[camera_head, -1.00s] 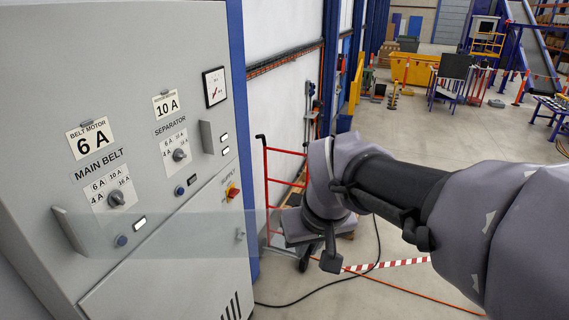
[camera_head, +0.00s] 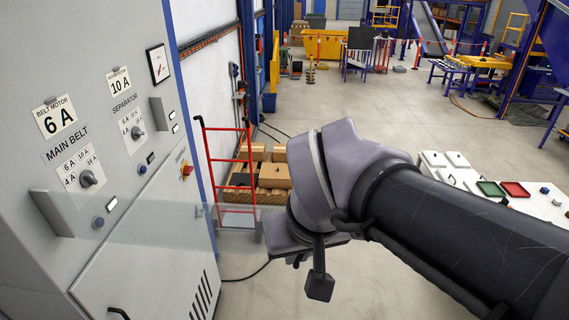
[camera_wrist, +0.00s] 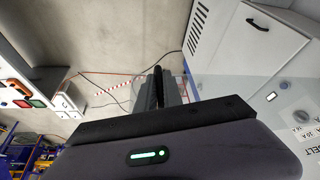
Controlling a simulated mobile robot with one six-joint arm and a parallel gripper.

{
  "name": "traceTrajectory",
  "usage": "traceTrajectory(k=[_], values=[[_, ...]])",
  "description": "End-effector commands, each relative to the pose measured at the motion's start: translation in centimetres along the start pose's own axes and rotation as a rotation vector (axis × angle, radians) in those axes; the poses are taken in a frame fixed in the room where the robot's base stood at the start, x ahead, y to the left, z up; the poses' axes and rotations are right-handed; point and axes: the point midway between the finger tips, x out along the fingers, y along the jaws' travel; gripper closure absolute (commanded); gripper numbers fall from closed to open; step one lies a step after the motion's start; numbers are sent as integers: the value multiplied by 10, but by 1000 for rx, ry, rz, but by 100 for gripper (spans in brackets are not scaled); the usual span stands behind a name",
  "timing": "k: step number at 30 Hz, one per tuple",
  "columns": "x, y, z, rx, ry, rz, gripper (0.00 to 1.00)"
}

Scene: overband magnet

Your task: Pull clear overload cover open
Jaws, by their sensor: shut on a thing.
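The clear overload cover (camera_head: 165,219) shows in the head view as a faint see-through sheet standing out from the grey cabinet front (camera_head: 95,170), below the MAIN BELT dial (camera_head: 88,179). Its right end reaches my gripper at the wrist. In the wrist view the cover (camera_wrist: 228,86) is a pale, see-through band right of the jaws. My gripper (camera_wrist: 158,88) shows there as dark fingers, shut at the cover's edge. The exact contact is hidden by the fingers. In the head view the fingertips are hidden behind my wrist.
A red hand truck (camera_head: 228,165) and cardboard boxes (camera_head: 270,175) stand behind my wrist. A white bench with green and red trays (camera_head: 515,189) is at right. A black handle (camera_head: 118,313) sits on the lower cabinet door. Open floor (camera_head: 400,110) lies beyond my arm.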

Motion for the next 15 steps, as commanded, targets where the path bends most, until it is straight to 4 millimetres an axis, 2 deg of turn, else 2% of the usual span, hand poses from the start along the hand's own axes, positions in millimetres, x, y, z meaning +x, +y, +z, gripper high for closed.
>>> traceTrajectory(k=[13, 14, 15], values=[[-2, -2, 1, -5, 2, -2, 100], [-2, -2, 1, -5, 2, -2, 87], [-2, -2, 1, -5, 2, -2, 79]])
